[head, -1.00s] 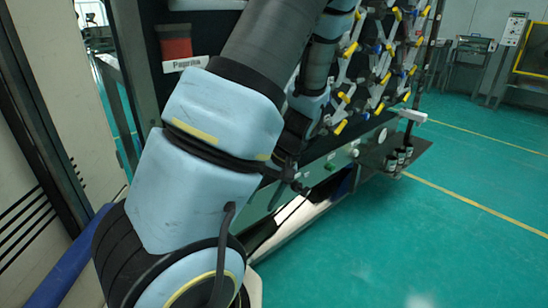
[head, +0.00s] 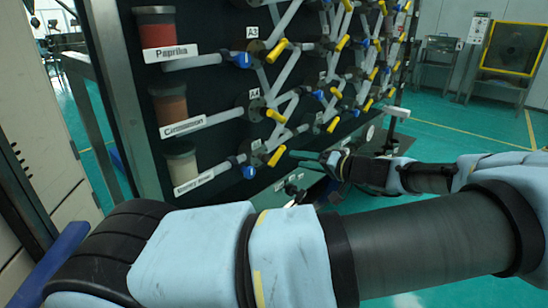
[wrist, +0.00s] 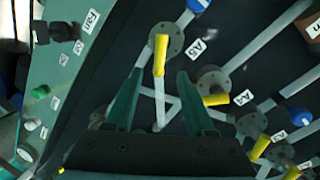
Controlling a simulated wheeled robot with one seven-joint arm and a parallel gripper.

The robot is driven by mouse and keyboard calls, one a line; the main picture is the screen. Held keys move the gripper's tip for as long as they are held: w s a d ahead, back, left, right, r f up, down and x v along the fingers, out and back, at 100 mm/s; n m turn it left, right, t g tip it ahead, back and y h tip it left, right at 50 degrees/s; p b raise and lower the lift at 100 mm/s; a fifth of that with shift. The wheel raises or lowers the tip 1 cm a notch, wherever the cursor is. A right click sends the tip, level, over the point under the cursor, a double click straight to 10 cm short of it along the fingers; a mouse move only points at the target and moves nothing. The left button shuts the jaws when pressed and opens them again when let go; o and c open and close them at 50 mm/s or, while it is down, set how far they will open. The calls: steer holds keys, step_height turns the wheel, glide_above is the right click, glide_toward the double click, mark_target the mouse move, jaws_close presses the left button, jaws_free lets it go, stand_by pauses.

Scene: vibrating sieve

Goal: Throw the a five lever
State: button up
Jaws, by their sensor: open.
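The A5 lever is a yellow handle (wrist: 160,56) on a round grey flange (wrist: 170,38), beside a label reading A5 (wrist: 196,48) in the wrist view. In the head view the yellow lever (head: 277,156) is the lowest in the left column, angled up to the right. My gripper (wrist: 159,76) is open and empty. Its two dark green fingers point at the panel, with the yellow handle's end lying between or just ahead of the fingertips; contact cannot be told. In the head view my gripper (head: 308,156) is just right of the lever.
Neighbouring yellow lever A4 (head: 275,115) and several others sit close above on the black panel. A blue-handled valve (head: 248,172) is left of A5. Spice jars, such as Paprika (head: 157,28), line the left. A panel ledge with buttons runs below. Green floor (head: 440,120) is free at right.

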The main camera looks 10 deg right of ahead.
mark_target(279, 157)
steer(key=p+x, duration=0.1)
steer(key=x, duration=0.9)
steer(key=shift+f, duration=0.1)
steer(key=c, duration=0.6)
steer(key=shift+f, duration=0.15)
jaws_close()
